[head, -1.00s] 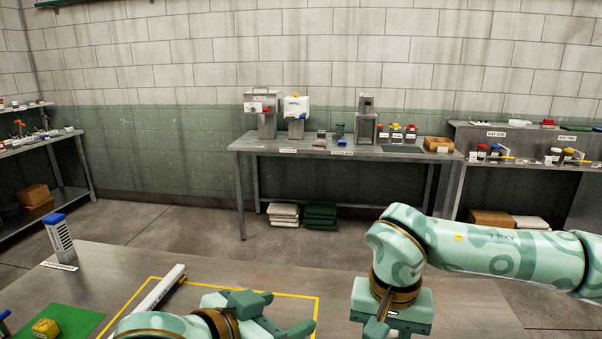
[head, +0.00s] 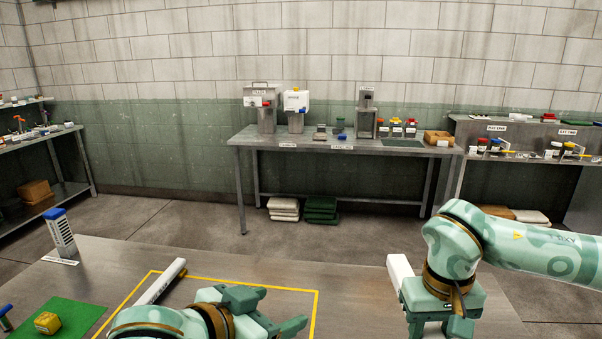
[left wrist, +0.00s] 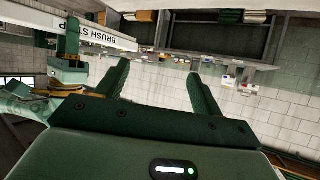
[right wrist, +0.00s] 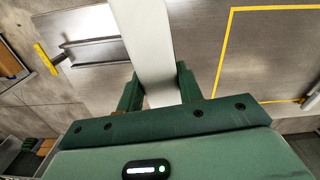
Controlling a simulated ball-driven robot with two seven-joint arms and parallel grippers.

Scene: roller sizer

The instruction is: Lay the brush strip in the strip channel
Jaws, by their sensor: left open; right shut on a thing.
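The brush strip is a long white bar, seen partly in the head view (head: 399,272); its "BRUSH STRIP" label shows in the left wrist view (left wrist: 112,37). My right gripper (right wrist: 158,78) is shut on it, and it extends away between the fingers, above the table. A metal piece with raised parallel rails (right wrist: 97,45), perhaps the strip channel, lies left of the strip in the right wrist view, apart from it. My left gripper (head: 270,314) is open and empty over the yellow outline; its spread fingers show in the left wrist view (left wrist: 158,70).
A blue-topped block (head: 61,233) and a green mat (head: 75,318) with a yellow item (head: 47,322) are at the left. A bench (head: 300,143) stands by the wall.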

